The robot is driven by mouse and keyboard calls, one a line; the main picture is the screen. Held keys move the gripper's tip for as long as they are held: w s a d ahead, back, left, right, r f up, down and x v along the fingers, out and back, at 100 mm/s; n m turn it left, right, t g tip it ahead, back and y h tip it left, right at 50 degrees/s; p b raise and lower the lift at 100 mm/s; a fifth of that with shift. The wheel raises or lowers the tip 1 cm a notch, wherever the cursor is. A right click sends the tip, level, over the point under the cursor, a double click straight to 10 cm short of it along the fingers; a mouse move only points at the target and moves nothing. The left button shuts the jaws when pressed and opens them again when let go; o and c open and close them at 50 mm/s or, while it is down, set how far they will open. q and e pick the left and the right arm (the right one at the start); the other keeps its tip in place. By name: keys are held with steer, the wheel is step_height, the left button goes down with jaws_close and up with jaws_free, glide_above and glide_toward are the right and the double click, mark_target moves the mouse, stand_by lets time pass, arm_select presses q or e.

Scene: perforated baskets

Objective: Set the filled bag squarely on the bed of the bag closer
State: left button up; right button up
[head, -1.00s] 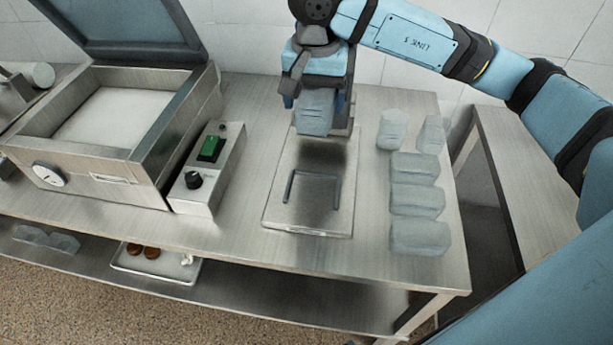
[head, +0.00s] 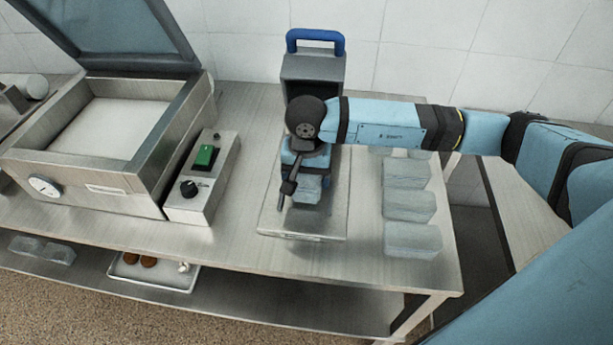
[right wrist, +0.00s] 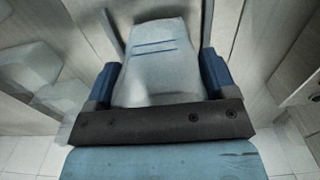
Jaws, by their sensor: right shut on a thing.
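My right gripper (head: 306,186) is shut on the filled bag (head: 308,188), a pale translucent pouch, over the front half of the bag closer's bed (head: 332,222). In the right wrist view the bag (right wrist: 158,62) sits between the two blue finger pads, with two dark lines across it. The bag closer's grey head with a blue handle (head: 315,70) stands behind the gripper. The arm hides the bed's black bracket and most of the bag, so I cannot tell whether the bag touches the bed. My left gripper is not in view.
Several other pale bags (head: 411,205) stand in a row right of the bed. A control box with a green switch (head: 203,180) and an open-lidded steel chamber machine (head: 100,130) are on the left. A tray (head: 153,272) lies on the lower shelf.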

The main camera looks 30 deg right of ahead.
steer(key=shift+f, duration=0.4)
steer(key=shift+f+b, duration=0.25)
steer(key=shift+b, duration=0.05)
steer(key=o, duration=1)
steer(key=shift+r, duration=0.1)
steer(key=shift+r+p, duration=0.2)
steer(key=shift+p, duration=0.1)
step_height(320, 180, up, 12)
steer(key=shift+b, duration=0.7)
steer(key=shift+s+f, duration=0.1)
